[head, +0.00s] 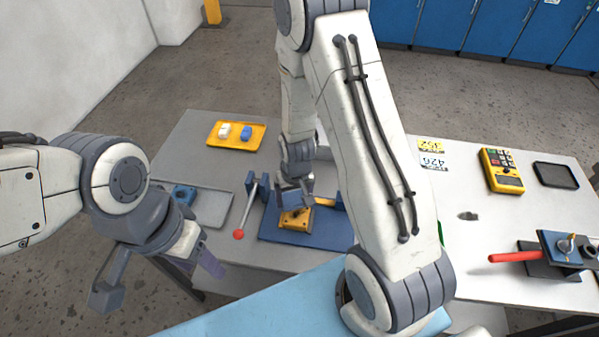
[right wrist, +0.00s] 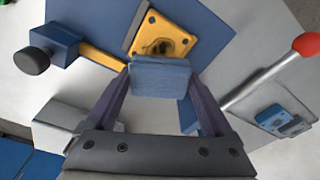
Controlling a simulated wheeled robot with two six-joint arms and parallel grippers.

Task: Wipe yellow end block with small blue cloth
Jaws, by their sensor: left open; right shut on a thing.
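The yellow end block (head: 295,221) sits on a dark blue plate (head: 271,228) on the table. In the right wrist view the block (right wrist: 178,28) has a dark smudge on its face. My right gripper (right wrist: 160,92) is shut on a small blue cloth (right wrist: 160,76). The cloth is in front of the block's near edge and hides part of it; I cannot tell whether they touch. In the head view my right gripper (head: 296,198) is just above the block. My left gripper (head: 160,277) is open and empty at the table's front left.
A lever with a red ball (head: 238,234) stands left of the plate. A grey tray (head: 212,207) with a blue part lies beyond it. A yellow tray (head: 236,143) holds a white and a blue block. A yellow meter (head: 502,170) and a red-handled valve (head: 515,257) are at the right.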

